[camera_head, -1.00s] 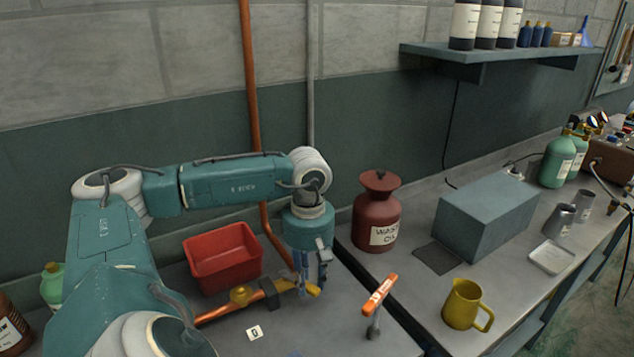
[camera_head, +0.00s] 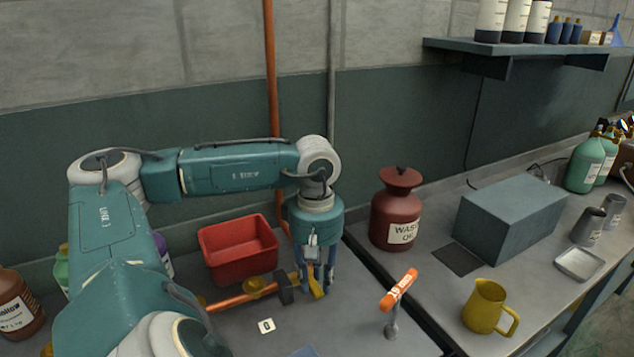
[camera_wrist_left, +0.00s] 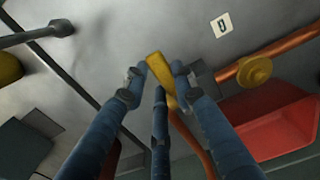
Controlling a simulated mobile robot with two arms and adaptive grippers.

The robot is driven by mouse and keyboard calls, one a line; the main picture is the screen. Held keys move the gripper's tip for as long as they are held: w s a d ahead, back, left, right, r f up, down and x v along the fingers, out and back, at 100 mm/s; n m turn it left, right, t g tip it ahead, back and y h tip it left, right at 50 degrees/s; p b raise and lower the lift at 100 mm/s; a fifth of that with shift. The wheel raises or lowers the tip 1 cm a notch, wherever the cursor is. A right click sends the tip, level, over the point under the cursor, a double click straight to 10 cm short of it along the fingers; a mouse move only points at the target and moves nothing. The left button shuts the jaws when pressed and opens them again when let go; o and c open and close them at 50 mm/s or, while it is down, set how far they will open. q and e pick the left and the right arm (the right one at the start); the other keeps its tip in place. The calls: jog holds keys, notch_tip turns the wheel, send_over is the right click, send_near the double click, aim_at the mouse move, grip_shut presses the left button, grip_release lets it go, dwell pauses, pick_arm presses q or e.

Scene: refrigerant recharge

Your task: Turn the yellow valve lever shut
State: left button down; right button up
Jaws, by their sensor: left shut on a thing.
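The yellow valve lever (camera_head: 317,284) is on the copper pipe (camera_head: 228,302) on the bench, by a dark valve body (camera_head: 285,289). My left gripper (camera_head: 318,282) points down over it and is shut on the lever. In the left wrist view the lever (camera_wrist_left: 160,76) lies between the fingertips (camera_wrist_left: 156,82), and it slants across the line of the copper pipe (camera_wrist_left: 291,43). The gripper hides part of the lever in the head view. My right gripper is in neither view.
A red bin (camera_head: 238,255) stands just behind the pipe. A small white tag (camera_head: 267,326) lies in front. An orange-handled tool (camera_head: 398,290) stands to the right, with a dark red waste-oil can (camera_head: 396,210) behind and a yellow jug (camera_head: 487,306) further right.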

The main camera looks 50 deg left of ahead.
aim_at(315, 283)
pick_arm(q)
jog(key=shift+w+a+r, duration=0.1)
jog(key=shift+r, duration=0.05)
jog(key=c, duration=1.4)
grip_release()
notch_tip(315, 283, up, 8)
jog(key=shift+f, duration=0.25)
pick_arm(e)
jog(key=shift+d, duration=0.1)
pick_arm(q)
jog(key=shift+s+f, duration=0.15)
jog(key=shift+s, duration=0.05)
